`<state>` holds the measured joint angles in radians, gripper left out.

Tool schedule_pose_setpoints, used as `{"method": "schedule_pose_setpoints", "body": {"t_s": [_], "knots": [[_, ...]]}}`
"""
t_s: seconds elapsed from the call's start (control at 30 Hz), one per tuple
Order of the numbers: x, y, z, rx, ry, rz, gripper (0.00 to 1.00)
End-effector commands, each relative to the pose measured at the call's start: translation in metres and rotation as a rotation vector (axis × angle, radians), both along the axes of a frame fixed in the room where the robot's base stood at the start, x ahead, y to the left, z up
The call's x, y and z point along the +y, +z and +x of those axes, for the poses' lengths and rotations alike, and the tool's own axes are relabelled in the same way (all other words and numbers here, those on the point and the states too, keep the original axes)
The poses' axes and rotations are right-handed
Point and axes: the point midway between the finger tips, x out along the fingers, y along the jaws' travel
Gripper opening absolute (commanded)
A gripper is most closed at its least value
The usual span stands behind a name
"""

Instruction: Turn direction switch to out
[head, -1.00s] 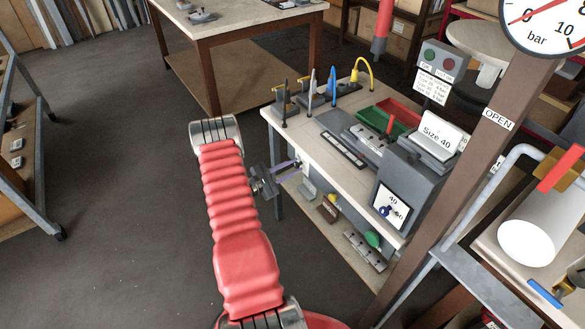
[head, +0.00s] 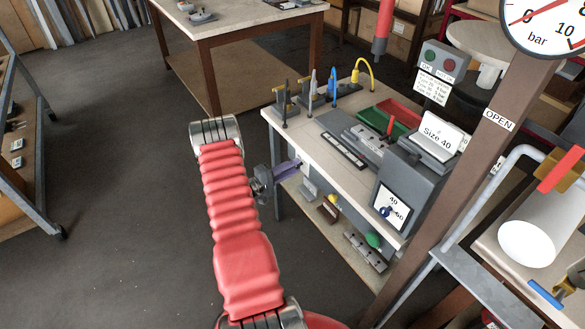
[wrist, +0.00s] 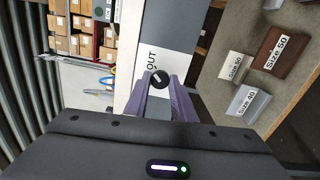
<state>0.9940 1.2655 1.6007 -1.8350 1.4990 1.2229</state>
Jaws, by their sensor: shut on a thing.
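The direction switch (wrist: 159,78) is a small round black knob with a white mark, on the grey and white end panel of the bench. In the wrist view its white mark slants toward the upper left, on the side of the printed "OUT" label (wrist: 151,58). My gripper (wrist: 159,88) has its two purple fingers shut on the knob, one on each side. In the head view my gripper (head: 294,164) is at the left end of the bench, and the knob is hidden there.
The bench top (head: 304,147) carries a green tray (head: 377,118), a red tray (head: 402,110) and a grey "Size 40" machine (head: 417,165). Labelled size blocks (wrist: 284,47) lie on the shelf below. A brown post (head: 455,165) stands at right.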

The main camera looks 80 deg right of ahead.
Motion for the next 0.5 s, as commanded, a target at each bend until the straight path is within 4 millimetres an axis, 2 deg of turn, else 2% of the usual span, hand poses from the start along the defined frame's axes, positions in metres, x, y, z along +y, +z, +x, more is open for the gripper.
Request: {"method": "schedule_pose_setpoints", "body": {"t_s": [0.5], "knots": [[0.0035, -0.0046, -0.0031, -0.074, -0.006, -0.056, 0.01]]}}
